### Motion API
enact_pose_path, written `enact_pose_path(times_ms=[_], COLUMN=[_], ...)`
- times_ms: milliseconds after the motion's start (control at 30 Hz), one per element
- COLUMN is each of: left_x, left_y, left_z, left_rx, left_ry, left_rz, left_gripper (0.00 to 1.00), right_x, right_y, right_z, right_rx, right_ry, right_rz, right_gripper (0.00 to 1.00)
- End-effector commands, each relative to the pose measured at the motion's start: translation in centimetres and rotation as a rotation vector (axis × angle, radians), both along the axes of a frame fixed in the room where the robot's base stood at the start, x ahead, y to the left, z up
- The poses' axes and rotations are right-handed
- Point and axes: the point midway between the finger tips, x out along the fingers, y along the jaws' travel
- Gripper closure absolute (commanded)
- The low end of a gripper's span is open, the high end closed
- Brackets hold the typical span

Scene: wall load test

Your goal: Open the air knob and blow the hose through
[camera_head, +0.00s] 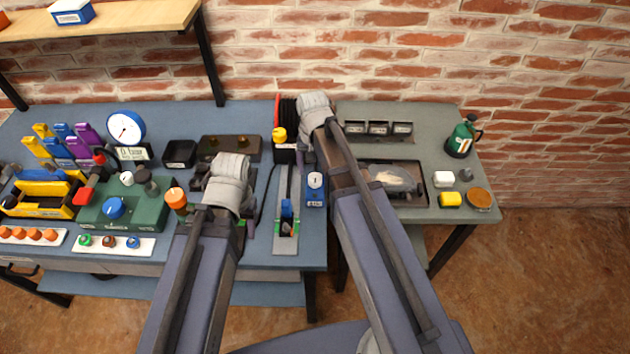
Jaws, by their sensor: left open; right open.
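A black hose reel with a red side (287,108) stands at the back right of the blue bench, and a yellow knob (279,135) sits low on its front. I cannot tell whether this is the air knob or how far it is turned. My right gripper (305,158) is open, close to the right of the reel; its wrist and arm hide part of the area. My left gripper (224,214) is open and empty over the bench, between the green box and the blue-handled slide. A thin dark hose curves down between the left gripper and the slide.
A green box with a blue dial (113,207) and an orange-topped post (176,199) stand left of my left gripper. A grey plate with a blue handle (286,213) and a blue gauge unit (315,187) lie between my arms. A green canister (461,139) stands far right.

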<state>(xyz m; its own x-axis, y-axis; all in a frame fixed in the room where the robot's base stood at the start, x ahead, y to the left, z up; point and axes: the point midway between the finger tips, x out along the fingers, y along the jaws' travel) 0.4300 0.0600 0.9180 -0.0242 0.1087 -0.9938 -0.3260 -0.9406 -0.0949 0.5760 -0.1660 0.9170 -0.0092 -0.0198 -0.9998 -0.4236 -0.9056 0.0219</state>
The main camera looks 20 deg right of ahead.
Motion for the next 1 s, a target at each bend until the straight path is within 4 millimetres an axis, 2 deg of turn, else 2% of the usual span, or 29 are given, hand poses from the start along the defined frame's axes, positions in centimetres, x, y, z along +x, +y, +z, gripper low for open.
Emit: enact_pose_path(times_ms=[33, 200, 600, 1000], left_x=[0.0, 0.0, 0.0, 0.0], left_y=[0.0, 0.0, 0.0, 0.0], left_z=[-1.4, -3.2, -3.7, -3.7], left_rx=[0.0, 0.0, 0.0, 0.0], left_ry=[0.0, 0.0, 0.0, 0.0], left_rz=[0.0, 0.0, 0.0, 0.0], left_gripper=[0.5, 0.5, 0.5, 0.5], right_x=[0.0, 0.0, 0.0, 0.0], right_y=[0.0, -0.1, -0.1, -0.1], right_z=[-1.4, -3.2, -3.6, -3.7], right_rx=[0.0, 0.0, 0.0, 0.0], right_ry=[0.0, 0.0, 0.0, 0.0], right_rz=[0.0, 0.0, 0.0, 0.001], right_gripper=[0.18, 0.18, 0.18, 0.62])
